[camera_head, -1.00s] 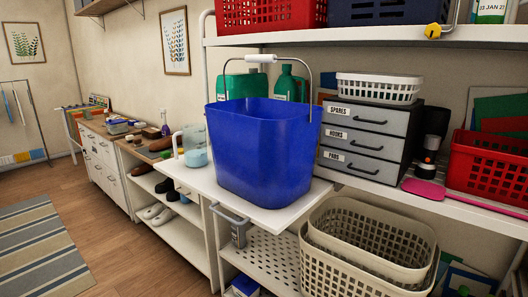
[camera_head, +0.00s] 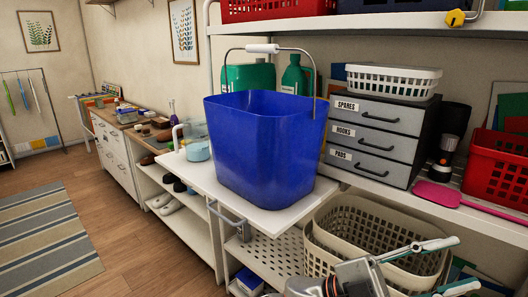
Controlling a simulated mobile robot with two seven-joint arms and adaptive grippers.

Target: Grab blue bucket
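The blue bucket (camera_head: 262,148) stands upright on a white pull-out board (camera_head: 205,178). Its wire handle with a white grip (camera_head: 262,48) is raised above the rim. Part of the gripper is cut off by the bottom edge.
Right of the bucket stand grey drawers (camera_head: 372,138) with a white basket (camera_head: 393,80) on top. Green bottles (camera_head: 298,78) are behind it, and a teal pot (camera_head: 198,151) is to its left. A red basket (camera_head: 497,170) is far right. An upper shelf (camera_head: 330,26) runs overhead.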

